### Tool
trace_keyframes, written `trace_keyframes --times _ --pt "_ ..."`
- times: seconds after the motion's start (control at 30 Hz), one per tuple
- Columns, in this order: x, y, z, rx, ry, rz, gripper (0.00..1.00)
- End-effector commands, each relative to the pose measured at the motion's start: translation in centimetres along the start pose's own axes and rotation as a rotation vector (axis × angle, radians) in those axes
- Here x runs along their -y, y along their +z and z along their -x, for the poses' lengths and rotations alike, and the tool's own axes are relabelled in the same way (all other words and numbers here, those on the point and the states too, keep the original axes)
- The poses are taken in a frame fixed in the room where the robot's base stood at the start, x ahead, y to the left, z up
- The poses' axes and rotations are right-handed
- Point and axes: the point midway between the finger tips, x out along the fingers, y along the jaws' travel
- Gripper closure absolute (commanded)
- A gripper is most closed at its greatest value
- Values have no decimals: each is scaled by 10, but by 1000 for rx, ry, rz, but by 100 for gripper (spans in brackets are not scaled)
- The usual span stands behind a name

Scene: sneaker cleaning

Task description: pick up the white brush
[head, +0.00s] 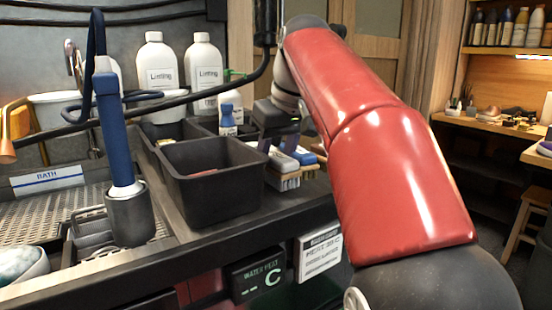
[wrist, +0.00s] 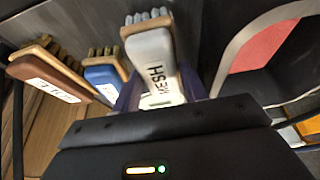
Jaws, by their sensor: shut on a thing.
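The white brush (wrist: 152,50), with dark lettering and grey bristles, is between the purple fingers of my gripper (wrist: 160,92) in the wrist view. My gripper is shut on its handle. In the head view my gripper (head: 267,140) is just right of the black bin, over the brushes. The white brush (head: 283,161) shows there with its bristles down. The fingers hide part of its handle. I cannot tell whether its bristles touch the surface.
A blue brush (wrist: 103,75) and a brown, white-labelled brush (wrist: 50,78) lie left of the white one in the wrist view. A black bin (head: 212,190) stands close beside my gripper.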

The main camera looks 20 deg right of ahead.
Motion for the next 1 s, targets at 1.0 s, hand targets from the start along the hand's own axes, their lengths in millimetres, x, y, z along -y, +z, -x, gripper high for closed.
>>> trace_keyframes --times 1.0 --pt "0 -34 84 0 -2 -1 85"
